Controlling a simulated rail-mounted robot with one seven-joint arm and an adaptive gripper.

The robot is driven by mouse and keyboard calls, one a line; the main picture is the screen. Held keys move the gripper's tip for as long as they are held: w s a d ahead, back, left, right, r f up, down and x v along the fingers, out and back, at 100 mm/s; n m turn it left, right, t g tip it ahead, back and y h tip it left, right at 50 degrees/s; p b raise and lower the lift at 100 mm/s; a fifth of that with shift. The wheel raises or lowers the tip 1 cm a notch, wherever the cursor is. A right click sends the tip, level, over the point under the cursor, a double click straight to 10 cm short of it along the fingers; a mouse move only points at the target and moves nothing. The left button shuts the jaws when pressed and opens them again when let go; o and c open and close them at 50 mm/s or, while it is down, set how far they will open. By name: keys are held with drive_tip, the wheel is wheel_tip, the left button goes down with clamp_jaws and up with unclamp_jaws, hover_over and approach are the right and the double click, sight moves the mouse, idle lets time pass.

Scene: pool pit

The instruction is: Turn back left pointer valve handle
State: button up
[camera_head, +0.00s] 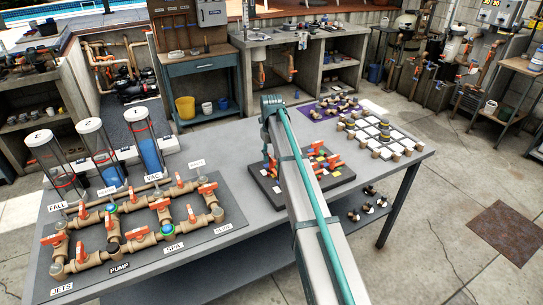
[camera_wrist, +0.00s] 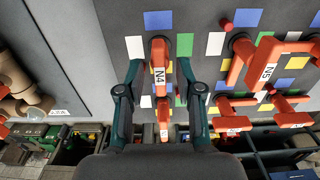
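An orange pointer valve handle marked N4 (camera_wrist: 158,80) stands on the dark board (camera_wrist: 195,20) in the wrist view. My gripper (camera_wrist: 160,72) is open, with one finger on each side of this handle and a visible gap to it on both sides. An orange handle marked N5 (camera_wrist: 268,66) is to the right, with smaller orange handles (camera_wrist: 234,124) below it. In the head view the board (camera_head: 265,181) with several orange handles (camera_head: 330,161) lies on the grey table. My arm hides part of the board and my gripper there.
The pipe manifold with orange valves (camera_head: 140,232) fills the left of the table (camera_head: 265,245). Three clear cylinders (camera_head: 90,140) stand behind it.

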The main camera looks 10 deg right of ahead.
sight(272, 157)
wheel_tip(272, 157, up, 12)
idle(0.8)
